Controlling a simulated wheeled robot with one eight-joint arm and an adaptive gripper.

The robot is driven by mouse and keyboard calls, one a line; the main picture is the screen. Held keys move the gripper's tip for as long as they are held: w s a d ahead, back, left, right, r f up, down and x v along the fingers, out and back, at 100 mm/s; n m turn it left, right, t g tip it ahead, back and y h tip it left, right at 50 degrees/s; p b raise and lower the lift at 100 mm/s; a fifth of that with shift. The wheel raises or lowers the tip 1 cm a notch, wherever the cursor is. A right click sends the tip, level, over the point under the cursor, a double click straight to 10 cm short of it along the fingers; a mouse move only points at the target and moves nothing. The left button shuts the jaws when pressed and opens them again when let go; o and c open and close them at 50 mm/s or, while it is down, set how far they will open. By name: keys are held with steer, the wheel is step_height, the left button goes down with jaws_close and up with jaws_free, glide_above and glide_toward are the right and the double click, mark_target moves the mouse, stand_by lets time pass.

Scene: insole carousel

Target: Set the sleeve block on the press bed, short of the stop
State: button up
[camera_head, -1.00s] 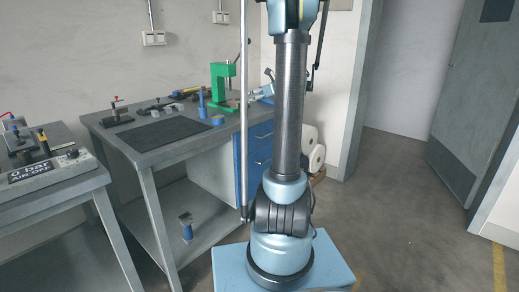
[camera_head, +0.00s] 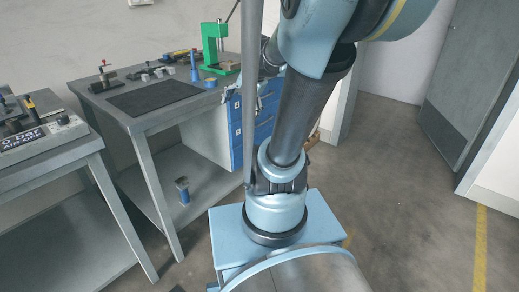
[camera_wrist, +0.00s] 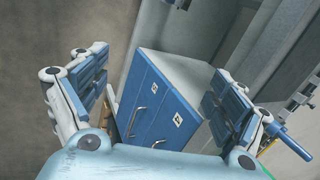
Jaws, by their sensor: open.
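The green press (camera_head: 210,42) stands at the back right of the far bench. A small brownish block (camera_head: 229,66) is at its base; I cannot tell whether it is the sleeve block or part of the bed. The stop is too small to make out. My gripper (camera_wrist: 158,88) is open and empty in the wrist view, its two blue-padded fingers wide apart. A blue drawer cabinet (camera_wrist: 160,105) shows between and beyond them, apart from the fingers. In the head view my arm hides the area right of the press, and I cannot make out the gripper clearly.
The far bench carries a dark mat (camera_head: 155,95), a blue upright cylinder (camera_head: 194,68) and several small tools. A blue-topped item (camera_head: 183,190) stands on its lower shelf. A nearer bench with a control box (camera_head: 45,138) is at left. Floor at right is clear.

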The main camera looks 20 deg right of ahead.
steer(key=s+d+f+n+g+h, duration=0.1)
steer(key=s+d+f+n+h, duration=0.1)
steer(key=s+f+n, duration=0.2)
steer(key=s+d+f+n+g+h, duration=0.1)
steer(key=s+f+n, duration=0.3)
steer(key=s, duration=0.6)
steer(key=shift+s+d+f+n+h, duration=0.25)
steer(key=shift+d+f+n+h, duration=0.2)
steer(key=shift+n, duration=0.25)
steer(key=shift+w+d+f, duration=0.1)
steer(key=shift+w+f, duration=0.05)
steer(key=shift+w, duration=0.35)
